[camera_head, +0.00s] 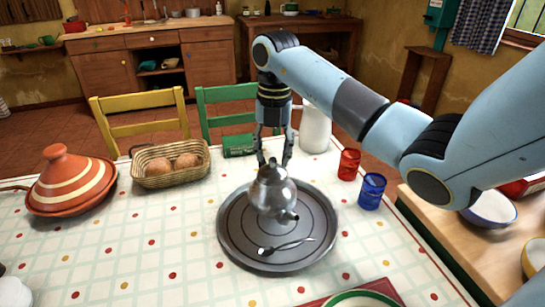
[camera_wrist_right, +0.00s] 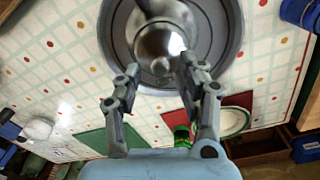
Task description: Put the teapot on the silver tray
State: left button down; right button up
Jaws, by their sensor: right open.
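The silver teapot (camera_head: 272,192) appears upright on the round silver tray (camera_head: 228,245), with its spout toward the front right. A spoon (camera_head: 286,246) lies on the tray in front of it. My right gripper (camera_head: 274,160) is open at the far side of the teapot, its fingers pointing down near the lid. In the right wrist view, the teapot (camera_wrist_right: 160,42) shows between and beyond the spread fingertips (camera_wrist_right: 160,67). Whether a finger touches it is unclear. My left gripper is not in view.
A red glass (camera_head: 348,165) and a blue glass (camera_head: 371,191) stand right of the tray. A white pitcher (camera_head: 315,130) stands behind. A bread basket (camera_head: 170,165) and a tagine (camera_head: 72,183) are at left. The cloth left of the tray is mostly clear.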

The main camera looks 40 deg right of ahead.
notch_tip(320, 180, up, 7)
jog(key=shift+d+f, duration=0.1)
jog(key=shift+f, duration=0.1)
notch_tip(320, 180, up, 4)
jog(key=p, duration=0.4)
jog(key=shift+s+f, duration=0.1)
jog(key=shift+f, duration=0.1)
